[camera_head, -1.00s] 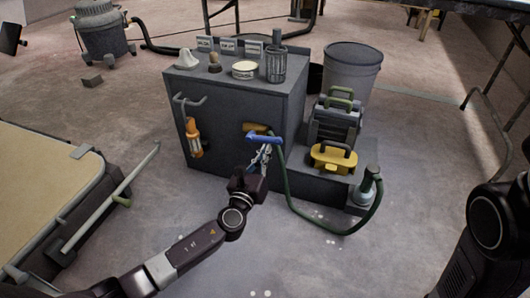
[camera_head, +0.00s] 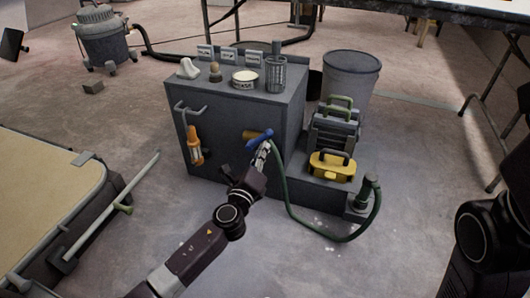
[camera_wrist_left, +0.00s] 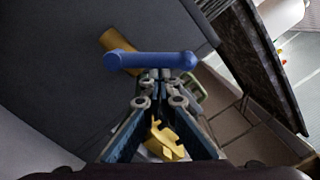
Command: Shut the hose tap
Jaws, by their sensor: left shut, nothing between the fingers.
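The hose tap has a brass-yellow body (camera_head: 250,135) on the front of the dark grey cabinet and a blue lever (camera_head: 261,138). In the left wrist view the blue lever (camera_wrist_left: 150,62) lies across the picture, just beyond my fingertips, with the brass body (camera_wrist_left: 118,44) partly behind it. My left gripper (camera_head: 262,151) is shut and empty, its tips at or very close to the lever; I cannot tell whether they touch. The closed fingertips show in the left wrist view (camera_wrist_left: 160,74). A green hose (camera_head: 287,195) hangs from the tap and loops right. My right gripper is out of view.
The cabinet (camera_head: 228,113) carries a tin, a mesh cup and small items on top; an orange lamp (camera_head: 194,146) hangs on its front. A yellow case (camera_head: 332,166) stands on the low step at right. A tan-topped platform (camera_head: 40,205) lies left.

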